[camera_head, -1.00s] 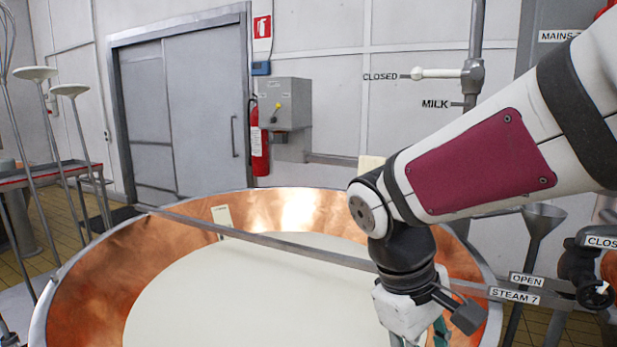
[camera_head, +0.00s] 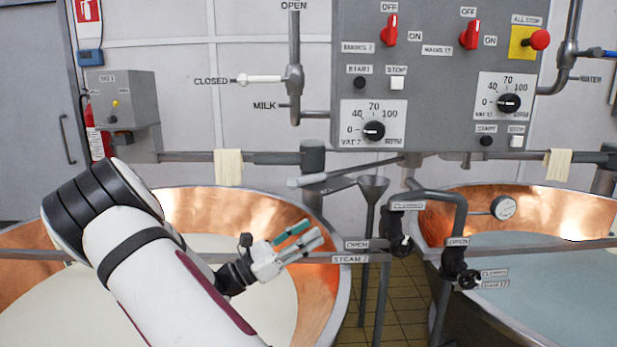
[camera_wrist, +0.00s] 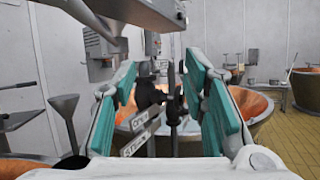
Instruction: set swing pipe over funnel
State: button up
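A thin grey pipe with a pale end, which looks like the swing pipe (camera_head: 345,175), runs slanting at the back between the two vats. The grey funnel (camera_head: 373,184) stands on a thin leg between the vats. The pipe crosses just above and behind its mouth in the head view; I cannot tell whether it is truly over it. My gripper (camera_head: 312,232) is open and empty over the left vat's right side, left of and lower in the picture than the funnel. In the wrist view, the funnel (camera_wrist: 64,103) stands left of my spread teal-padded fingers (camera_wrist: 160,68).
The left copper vat (camera_head: 318,290) holds pale liquid; the right vat (camera_head: 432,215) holds bluish liquid. A steam pipe with black valves (camera_head: 400,232) stands between them. A control panel (camera_head: 440,70) hangs above. Cloths (camera_head: 229,167) hang on the back rail.

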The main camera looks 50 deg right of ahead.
aim_at(309, 181)
jog(key=w+n+t+h+p, duration=0.1)
jog(key=w+n+t+h, duration=0.5)
jog(key=w+n+t, duration=0.15)
jog(key=shift+n, duration=0.35)
jog(key=p+x, duration=0.2)
jog(key=x, duration=1.1)
jog(key=shift+s+p, duration=0.1)
jog(key=shift+p, duration=0.25)
grip_shut()
